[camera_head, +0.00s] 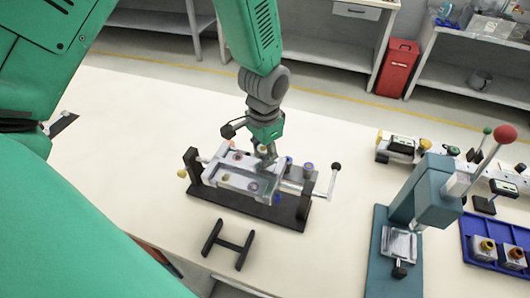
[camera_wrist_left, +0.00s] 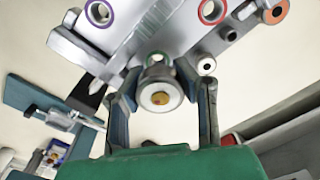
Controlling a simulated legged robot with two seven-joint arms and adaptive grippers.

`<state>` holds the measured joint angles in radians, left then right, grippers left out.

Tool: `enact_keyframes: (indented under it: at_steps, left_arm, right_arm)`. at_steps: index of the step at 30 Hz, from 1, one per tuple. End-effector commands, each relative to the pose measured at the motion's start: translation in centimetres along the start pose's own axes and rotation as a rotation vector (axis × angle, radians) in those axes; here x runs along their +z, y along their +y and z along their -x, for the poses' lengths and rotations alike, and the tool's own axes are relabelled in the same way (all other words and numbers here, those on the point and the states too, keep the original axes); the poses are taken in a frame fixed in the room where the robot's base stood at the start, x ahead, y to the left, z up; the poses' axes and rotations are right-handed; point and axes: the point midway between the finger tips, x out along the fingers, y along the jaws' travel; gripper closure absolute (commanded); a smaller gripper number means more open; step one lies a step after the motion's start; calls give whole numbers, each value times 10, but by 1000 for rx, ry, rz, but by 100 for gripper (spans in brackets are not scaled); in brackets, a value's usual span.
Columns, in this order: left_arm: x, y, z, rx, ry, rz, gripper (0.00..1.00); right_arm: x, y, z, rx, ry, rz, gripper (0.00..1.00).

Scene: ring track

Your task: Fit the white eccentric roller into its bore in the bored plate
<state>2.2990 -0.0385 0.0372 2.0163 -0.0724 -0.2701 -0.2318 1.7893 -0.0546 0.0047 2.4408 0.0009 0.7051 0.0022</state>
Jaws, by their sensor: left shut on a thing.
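The bored plate (camera_head: 236,181) lies in a dark clamp fixture on the table, and its colour-ringed bores face up in the head view. My left gripper (camera_head: 266,158) points down over the plate's back right part. In the left wrist view, the gripper (camera_wrist_left: 163,92) is shut on the white eccentric roller (camera_wrist_left: 148,98), which has a brass centre. The roller is in front of a green-ringed bore (camera_wrist_left: 158,57) and covers part of it. I cannot tell whether it has entered the bore. Purple- and red-ringed bores show beside it. My right gripper is not in view.
A black H-shaped stand (camera_head: 229,244) lies in front of the fixture. The fixture's crank handle (camera_head: 334,180) sticks out at its right. A teal press (camera_head: 433,195) with a red knob and a blue parts tray (camera_head: 480,259) stand at right.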

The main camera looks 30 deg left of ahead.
Motion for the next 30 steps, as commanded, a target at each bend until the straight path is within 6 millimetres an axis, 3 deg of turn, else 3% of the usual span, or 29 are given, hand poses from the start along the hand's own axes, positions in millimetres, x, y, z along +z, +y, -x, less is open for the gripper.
enact_keyframes:
  at_steps: [30]
  left_arm:
    - [1, 1, 1, 0, 0, 0, 100]
  right_arm:
    - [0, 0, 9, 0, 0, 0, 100]
